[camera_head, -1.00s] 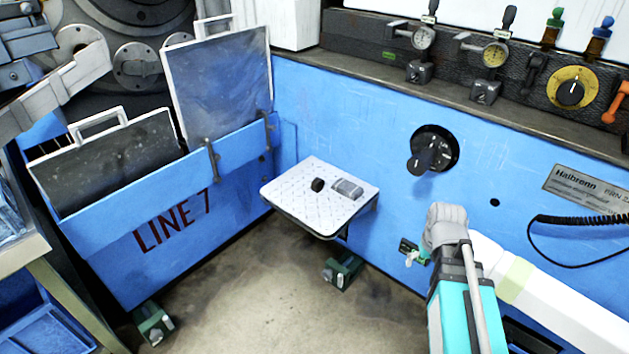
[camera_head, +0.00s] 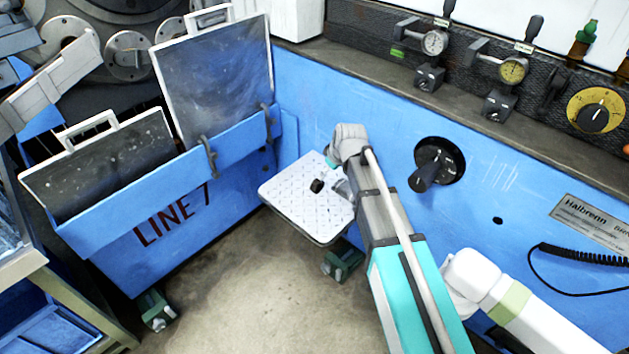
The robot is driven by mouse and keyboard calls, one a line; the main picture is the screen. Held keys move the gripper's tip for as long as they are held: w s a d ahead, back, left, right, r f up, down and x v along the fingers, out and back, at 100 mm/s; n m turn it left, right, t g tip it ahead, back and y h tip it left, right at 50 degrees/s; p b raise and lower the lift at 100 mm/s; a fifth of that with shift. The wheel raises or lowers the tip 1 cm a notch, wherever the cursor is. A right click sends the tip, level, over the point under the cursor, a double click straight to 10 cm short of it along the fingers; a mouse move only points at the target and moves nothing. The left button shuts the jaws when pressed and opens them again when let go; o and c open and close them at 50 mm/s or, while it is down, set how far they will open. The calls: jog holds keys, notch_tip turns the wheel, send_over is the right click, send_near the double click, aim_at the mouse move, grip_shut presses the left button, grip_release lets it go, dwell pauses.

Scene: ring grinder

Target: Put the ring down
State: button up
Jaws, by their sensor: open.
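I cannot make out a ring in this view. My arm reaches in from the lower right, and its grey wrist end is over the back right of a small white shelf (camera_head: 290,205).
A blue rack (camera_head: 175,205) marked LINE 7 holds two framed plates (camera_head: 215,80) left of the shelf. A black rotary knob (camera_head: 432,170) sticks out of the blue panel right of my arm. Gauges (camera_head: 434,43) stand on the ledge above. The floor in front is clear.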

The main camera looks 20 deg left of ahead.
jog(key=shift+a+f, duration=0.1)
jog(key=shift+a, duration=0.15)
jog(key=b, duration=0.8)
send_over(317, 190)
jog(key=s+d, duration=0.2)
notch_tip(317, 190, down, 8)
jog(key=shift+w+r, duration=0.1)
jog(key=shift+w, duration=0.05)
jog(key=b+x, duration=0.3)
jog(key=shift+d+f, duration=0.2)
jog(key=shift+f, duration=0.05)
jog(key=shift+b+x, duration=0.9)
jog(key=shift+b, duration=0.1)
jog(key=shift+w, duration=0.1)
jog(key=c, duration=1.2)
